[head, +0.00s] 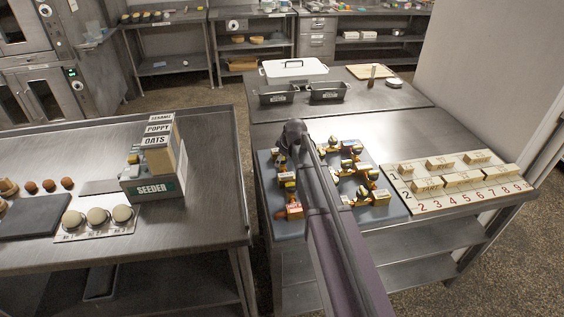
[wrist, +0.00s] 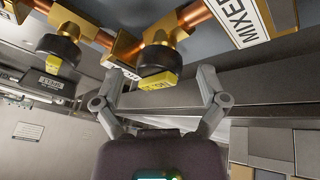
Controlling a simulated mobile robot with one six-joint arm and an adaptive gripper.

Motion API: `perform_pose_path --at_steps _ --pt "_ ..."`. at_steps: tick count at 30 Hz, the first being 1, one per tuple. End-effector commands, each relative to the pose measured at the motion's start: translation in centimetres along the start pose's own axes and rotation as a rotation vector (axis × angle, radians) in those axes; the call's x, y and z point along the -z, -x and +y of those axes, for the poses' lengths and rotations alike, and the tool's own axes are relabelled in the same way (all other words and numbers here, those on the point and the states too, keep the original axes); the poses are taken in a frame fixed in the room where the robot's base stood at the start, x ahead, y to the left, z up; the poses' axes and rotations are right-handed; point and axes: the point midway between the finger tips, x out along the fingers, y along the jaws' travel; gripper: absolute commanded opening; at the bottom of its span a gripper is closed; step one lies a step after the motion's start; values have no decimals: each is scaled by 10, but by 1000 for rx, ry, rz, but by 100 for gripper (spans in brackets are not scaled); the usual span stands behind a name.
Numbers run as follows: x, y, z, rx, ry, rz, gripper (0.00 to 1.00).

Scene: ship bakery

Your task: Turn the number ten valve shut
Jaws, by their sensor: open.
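In the head view a blue-grey valve board (head: 289,228) lies on the right steel table, carrying copper pipework and several small valves with dark knobs and yellow tags. My arm reaches over it and hides part of it; my gripper (head: 291,138) is at its back left area. In the wrist view my gripper (wrist: 161,74) is open, with one finger on each side of a black valve knob (wrist: 157,57) with a yellow tag (wrist: 158,81). Contact with the knob cannot be told. The tag's print is too small to read surely. A second tagged black knob (wrist: 57,49) is to the left.
A white MIXER label (wrist: 243,20) lies right of the near knob. A numbered board with wooden blocks (head: 470,203) is right of the valve board. Dark tins (head: 328,91) and a white lidded box (head: 293,71) stand behind. The SEEDER box (head: 152,188) is on the left table.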

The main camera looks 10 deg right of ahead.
Motion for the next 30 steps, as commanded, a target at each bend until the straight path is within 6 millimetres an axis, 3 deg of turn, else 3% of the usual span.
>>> perform_pose_path --at_steps 13,14,21,22,30 --pt "0 -4 0 0 0 0 92" --pt "0 -4 0 0 0 0 86" --pt "0 -4 0 0 0 0 15" --pt "0 -4 0 0 0 0 10" --pt "0 -4 0 -3 -7 -2 10"
